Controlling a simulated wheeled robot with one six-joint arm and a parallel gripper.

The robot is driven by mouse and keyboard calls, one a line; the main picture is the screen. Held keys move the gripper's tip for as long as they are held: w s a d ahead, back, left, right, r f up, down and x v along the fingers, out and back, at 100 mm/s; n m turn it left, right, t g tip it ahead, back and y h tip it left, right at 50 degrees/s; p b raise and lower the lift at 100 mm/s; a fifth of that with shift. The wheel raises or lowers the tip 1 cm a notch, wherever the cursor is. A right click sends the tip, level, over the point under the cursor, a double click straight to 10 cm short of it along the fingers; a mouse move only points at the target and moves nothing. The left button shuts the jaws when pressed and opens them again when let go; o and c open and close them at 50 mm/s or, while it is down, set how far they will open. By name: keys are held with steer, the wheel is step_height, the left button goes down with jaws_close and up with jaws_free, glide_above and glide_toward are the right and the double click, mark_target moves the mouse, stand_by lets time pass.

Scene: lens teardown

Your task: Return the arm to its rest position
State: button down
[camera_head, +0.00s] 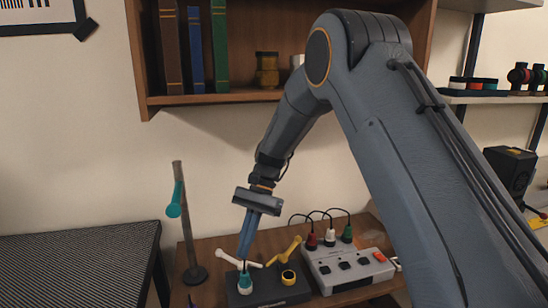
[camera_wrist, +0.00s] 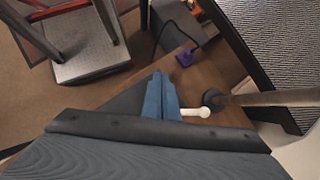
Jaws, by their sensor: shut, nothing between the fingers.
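My gripper (camera_head: 247,238) hangs at the end of my grey arm, over the wooden table. Its blue fingers are shut with nothing between them. The fingertips are just above or beside a white-handled tool (camera_head: 233,258) at the dark holder; I cannot tell whether they touch it. In the wrist view my gripper (camera_wrist: 158,78) also shows with its fingers together, and a white rounded handle (camera_wrist: 198,112) sticks out to the right behind them. The arm is bent forward and down, not folded.
A dark holder (camera_head: 268,294) carries a teal-based piece and a yellow one (camera_head: 289,254). A grey box (camera_head: 345,267) with wired plugs stands to its right. A post (camera_head: 187,225) with a teal tool stands left. A shelf (camera_head: 215,98) hangs above. A dark ribbed surface (camera_head: 75,268) is far left.

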steer(key=s+d+r+n+t+h+p, duration=0.1)
steer(key=s+d+n+t, duration=0.1)
steer(key=s+d, duration=0.8)
steer(key=s+d+r+n+t+h, duration=0.2)
steer(key=s+d, duration=0.8)
steer(key=d, duration=0.7)
steer(key=shift+s+r+n+t+p, duration=0.2)
steer(key=shift+s+n+t+p, duration=0.2)
steer(key=shift+n+t, duration=0.4)
